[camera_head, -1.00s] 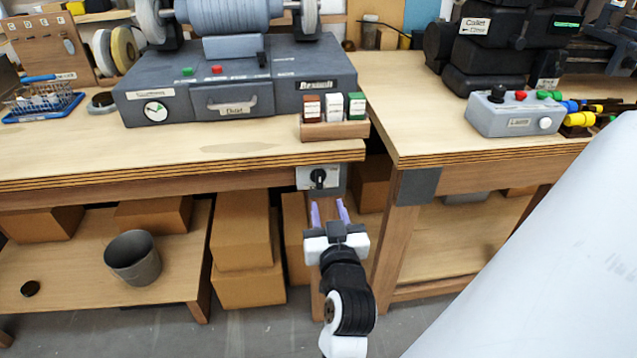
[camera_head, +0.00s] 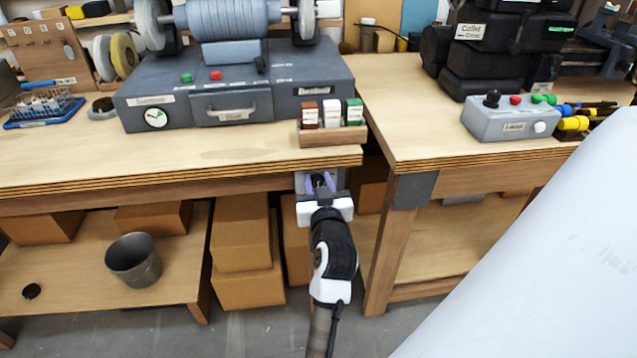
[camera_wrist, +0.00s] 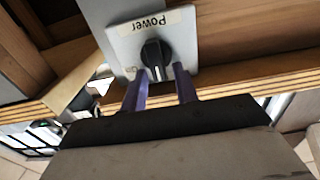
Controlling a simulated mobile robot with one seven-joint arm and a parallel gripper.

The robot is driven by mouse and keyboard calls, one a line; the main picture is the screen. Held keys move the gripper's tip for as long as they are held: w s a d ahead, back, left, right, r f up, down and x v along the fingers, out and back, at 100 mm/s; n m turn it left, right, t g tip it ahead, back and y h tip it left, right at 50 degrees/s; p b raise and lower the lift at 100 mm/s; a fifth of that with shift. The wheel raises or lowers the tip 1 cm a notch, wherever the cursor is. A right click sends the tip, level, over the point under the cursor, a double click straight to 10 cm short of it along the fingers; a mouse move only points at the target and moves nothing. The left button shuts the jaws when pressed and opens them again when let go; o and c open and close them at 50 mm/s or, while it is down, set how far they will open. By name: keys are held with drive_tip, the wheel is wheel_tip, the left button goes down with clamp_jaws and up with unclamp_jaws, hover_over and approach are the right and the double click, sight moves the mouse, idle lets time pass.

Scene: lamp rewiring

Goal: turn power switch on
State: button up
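The power switch is a black rotary knob (camera_wrist: 156,58) on a light grey plate (camera_wrist: 190,42) labelled "Power". It shows close up and upside down in the wrist view. In the head view the plate (camera_head: 300,183) sits under the front edge of the left bench, mostly hidden behind my gripper (camera_head: 322,183). In the wrist view my gripper (camera_wrist: 161,88) is open, its two purple fingers apart on either side of the knob's pointer end. I cannot tell whether the fingers touch the knob.
The bench's plywood edge (camera_head: 180,180) runs just above the switch. A wooden holder (camera_head: 333,135) with small boxes stands on the bench above it. A grey machine (camera_head: 235,88) stands behind. Cardboard boxes (camera_head: 243,235) and a bucket (camera_head: 133,260) are below, left of my arm.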

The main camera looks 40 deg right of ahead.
drive_tip(key=c, duration=0.4)
drive_tip(key=shift+o, duration=0.2)
